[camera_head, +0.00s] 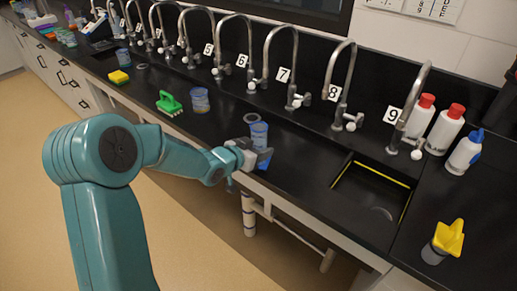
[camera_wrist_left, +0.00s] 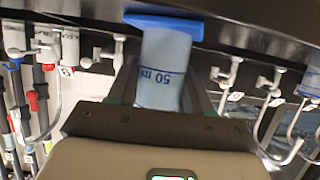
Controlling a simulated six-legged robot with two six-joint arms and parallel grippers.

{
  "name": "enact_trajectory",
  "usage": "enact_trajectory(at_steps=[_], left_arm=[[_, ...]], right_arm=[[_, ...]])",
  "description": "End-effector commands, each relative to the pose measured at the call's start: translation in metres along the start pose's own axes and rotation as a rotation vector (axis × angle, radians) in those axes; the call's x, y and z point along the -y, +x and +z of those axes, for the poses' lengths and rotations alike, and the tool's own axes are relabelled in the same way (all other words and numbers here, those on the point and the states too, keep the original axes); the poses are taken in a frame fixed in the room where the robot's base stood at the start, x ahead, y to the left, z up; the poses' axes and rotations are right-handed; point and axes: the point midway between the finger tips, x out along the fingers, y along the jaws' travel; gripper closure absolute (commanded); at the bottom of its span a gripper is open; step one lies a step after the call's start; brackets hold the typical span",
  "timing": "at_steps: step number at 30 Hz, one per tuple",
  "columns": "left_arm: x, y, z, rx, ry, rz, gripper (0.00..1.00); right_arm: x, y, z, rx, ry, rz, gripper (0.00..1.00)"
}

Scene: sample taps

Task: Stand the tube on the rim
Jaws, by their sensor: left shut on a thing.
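The tube is a clear bluish cylinder (camera_head: 259,134) with a blue foot. It stands roughly upright near the front edge of the bench. My left gripper (camera_head: 250,156) is shut around its lower part. In the left wrist view, the tube (camera_wrist_left: 165,65) sits between the fingers (camera_wrist_left: 160,95), with a "50 ml" mark on its wall and the blue foot (camera_wrist_left: 165,22) at the picture's top. I cannot tell whether the foot touches the bench. A sink (camera_head: 378,190) with yellow-edged rim lies to the right. My right gripper is not in view.
Numbered taps line the back of the black bench (camera_head: 300,158). A grey ring (camera_head: 251,118) lies behind the tube. A blue cup (camera_head: 200,100), green brush (camera_head: 168,103) and yellow sponge (camera_head: 119,77) are left. Bottles (camera_head: 444,129) and a yellow-topped container (camera_head: 443,243) are right.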

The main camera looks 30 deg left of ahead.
Motion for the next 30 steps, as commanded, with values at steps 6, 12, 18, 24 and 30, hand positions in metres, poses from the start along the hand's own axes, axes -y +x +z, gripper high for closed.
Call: enact_trajectory(at_steps=[6, 12, 18, 24, 30], left_arm=[[0.000, 0.000, 0.000, 0.000, 0.000, 0.000, 0.25], [0.000, -0.001, -0.002, 0.000, 0.000, 0.000, 0.25], [0.001, -0.029, -0.003, -0.002, 0.001, -0.004, 0.25], [0.002, -0.077, -0.004, -0.001, 0.001, -0.005, 0.25], [0.001, -0.111, -0.004, -0.001, 0.000, -0.002, 0.25]], right_arm=[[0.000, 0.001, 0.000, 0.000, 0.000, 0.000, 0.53], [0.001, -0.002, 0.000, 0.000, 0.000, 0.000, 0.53], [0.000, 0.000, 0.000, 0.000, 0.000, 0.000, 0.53], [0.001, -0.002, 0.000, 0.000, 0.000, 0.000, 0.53], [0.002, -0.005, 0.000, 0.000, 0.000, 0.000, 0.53]])
